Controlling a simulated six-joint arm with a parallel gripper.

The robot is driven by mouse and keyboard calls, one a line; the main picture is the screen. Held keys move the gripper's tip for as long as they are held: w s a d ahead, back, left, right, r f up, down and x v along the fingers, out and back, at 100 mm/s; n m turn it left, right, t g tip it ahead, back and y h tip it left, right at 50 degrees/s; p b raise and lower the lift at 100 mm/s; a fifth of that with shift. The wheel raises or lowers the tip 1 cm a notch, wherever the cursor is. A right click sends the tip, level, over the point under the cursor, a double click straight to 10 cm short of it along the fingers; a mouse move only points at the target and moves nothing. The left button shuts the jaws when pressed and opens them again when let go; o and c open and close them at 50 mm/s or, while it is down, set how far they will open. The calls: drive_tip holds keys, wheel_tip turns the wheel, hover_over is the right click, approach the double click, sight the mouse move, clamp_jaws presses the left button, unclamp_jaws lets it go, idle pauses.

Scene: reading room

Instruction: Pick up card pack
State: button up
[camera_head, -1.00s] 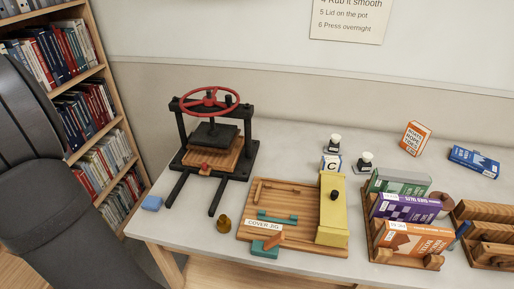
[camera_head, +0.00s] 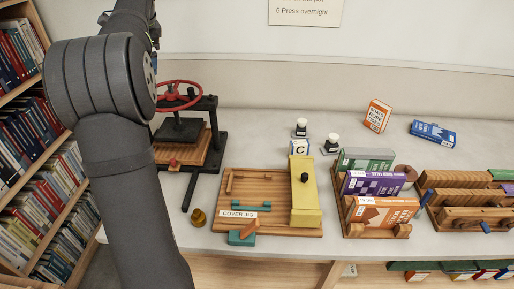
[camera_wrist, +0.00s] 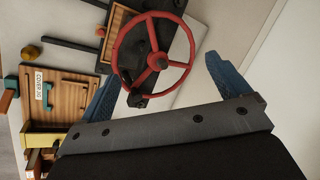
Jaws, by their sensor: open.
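No item is plainly labelled as a card pack. The "C" box is not discernible in the wrist view.
The black press (camera_head: 183,130) stands beside my arm. The wooden cover jig (camera_head: 260,187) carries the yellow block (camera_head: 305,200). Book racks (camera_head: 375,228) fill the right. An orange book (camera_head: 377,115) and a blue book (camera_head: 433,132) sit farther back.

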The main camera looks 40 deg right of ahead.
drive_tip(key=s+d+m, duration=0.6)
drive_tip(key=d, duration=0.6)
drive_tip(key=m+g+h, duration=0.1)
drive_tip(key=m+h, duration=0.1)
drive_tip(key=m, duration=1.6)
hover_over(300, 144)
drive_tip(key=s+a, duration=0.3)
drive_tip(key=s, duration=0.2)
wheel_tip(300, 144, down, 23)
drive_tip(key=x, duration=1.2)
drive_tip(key=shift+d+f, duration=0.15)
drive_tip(key=shift+f, duration=0.05)
drive_tip(key=shift+s+x, duration=0.2)
drive_tip(key=shift+x, duration=2.8)
drive_tip(key=shift+d, duration=0.15)
drive_tip(key=shift+c, duration=0.2)
drive_tip(key=c, duration=1.1)
